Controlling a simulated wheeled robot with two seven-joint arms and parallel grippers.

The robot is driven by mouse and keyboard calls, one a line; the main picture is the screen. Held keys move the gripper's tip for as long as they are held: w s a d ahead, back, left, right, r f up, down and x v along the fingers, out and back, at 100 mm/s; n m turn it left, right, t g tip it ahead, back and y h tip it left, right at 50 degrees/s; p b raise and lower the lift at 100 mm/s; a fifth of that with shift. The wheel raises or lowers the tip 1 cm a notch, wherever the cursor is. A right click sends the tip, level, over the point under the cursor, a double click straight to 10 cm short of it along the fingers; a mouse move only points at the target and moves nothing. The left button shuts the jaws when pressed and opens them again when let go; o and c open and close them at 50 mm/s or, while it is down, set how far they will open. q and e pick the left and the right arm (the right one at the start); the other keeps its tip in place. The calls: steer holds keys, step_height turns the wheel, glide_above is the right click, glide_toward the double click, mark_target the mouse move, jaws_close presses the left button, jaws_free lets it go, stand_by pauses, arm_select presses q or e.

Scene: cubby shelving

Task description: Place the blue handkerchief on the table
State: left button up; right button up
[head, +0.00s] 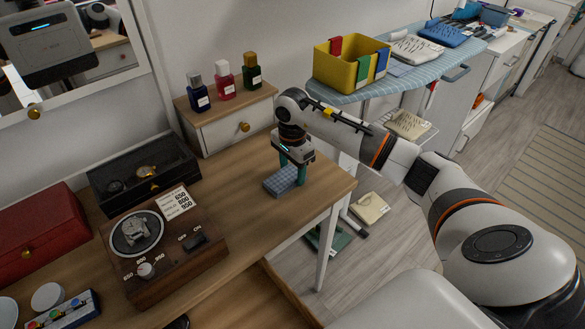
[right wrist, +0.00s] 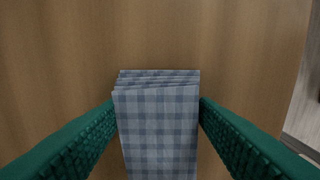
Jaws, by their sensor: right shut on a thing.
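The blue handkerchief (head: 280,182) is folded, with a blue and white check. It is at the right part of the wooden table (head: 240,190), close above or touching the top; I cannot tell which. My right gripper (head: 291,175) points down and is shut on it. In the right wrist view the folded handkerchief (right wrist: 158,132) sits between the two green fingers, which touch its sides, with the wood surface behind it. My left gripper is not in view.
A watch winder box (head: 165,245) and a black watch case (head: 145,175) are left of the gripper. A small drawer unit (head: 228,118) with three bottles stands behind. The table's right edge is close by. A yellow bin (head: 340,68) stands on an ironing board.

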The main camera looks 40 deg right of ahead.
mark_target(293, 173)
steer(key=o, duration=0.9)
steer(key=shift+o, duration=0.2)
step_height(293, 173, up, 12)
steer(key=shift+r, duration=0.15)
